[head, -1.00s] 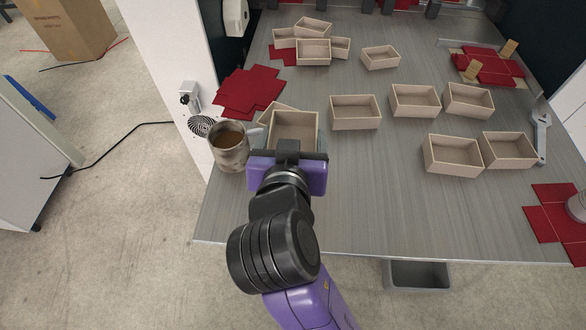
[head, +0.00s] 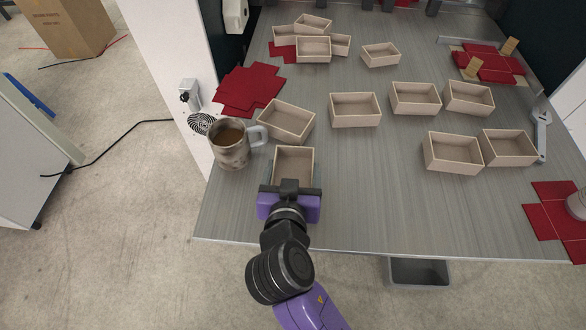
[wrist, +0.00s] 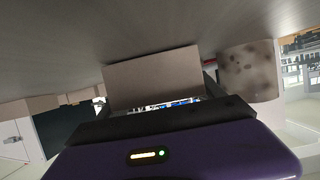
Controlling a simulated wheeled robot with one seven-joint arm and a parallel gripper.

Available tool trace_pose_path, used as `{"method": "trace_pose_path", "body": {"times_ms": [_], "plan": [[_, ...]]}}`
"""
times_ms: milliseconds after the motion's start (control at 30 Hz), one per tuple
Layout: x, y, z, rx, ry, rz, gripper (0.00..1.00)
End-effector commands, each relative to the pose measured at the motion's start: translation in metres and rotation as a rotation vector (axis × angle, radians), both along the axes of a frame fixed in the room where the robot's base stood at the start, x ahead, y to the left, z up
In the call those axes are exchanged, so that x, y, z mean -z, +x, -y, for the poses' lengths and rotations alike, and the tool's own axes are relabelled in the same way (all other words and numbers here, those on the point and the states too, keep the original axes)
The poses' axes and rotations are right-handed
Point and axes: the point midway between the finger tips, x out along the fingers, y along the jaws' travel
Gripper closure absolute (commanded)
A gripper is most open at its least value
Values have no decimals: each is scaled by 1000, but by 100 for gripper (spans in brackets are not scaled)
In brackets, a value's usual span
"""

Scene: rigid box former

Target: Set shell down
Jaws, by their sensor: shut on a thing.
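My gripper (head: 291,187) is near the front left of the table and is shut on an open-topped beige box shell (head: 294,160). In the head view the shell is upright, its open side up, between the two fingers. In the wrist view the same shell (wrist: 153,76) shows one plain flat side, close to the grey table surface. I cannot tell whether its bottom touches the table.
A speckled mug (head: 230,150) stands just left of the held shell. Another shell (head: 287,120) lies just behind it. Several more shells (head: 355,110) stand behind and to the right. Red flat blanks (head: 249,90) lie at the left edge.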

Motion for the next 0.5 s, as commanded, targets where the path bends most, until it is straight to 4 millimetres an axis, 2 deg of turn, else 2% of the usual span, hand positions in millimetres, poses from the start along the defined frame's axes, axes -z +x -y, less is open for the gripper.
{"method": "trace_pose_path", "body": {"times_ms": [200,233,333,500], "plan": [[4,0,0,0,1,0,63],[4,0,0,0,0,0,21],[3,0,0,0,0,0,2],[3,0,0,0,0,0,1]]}}
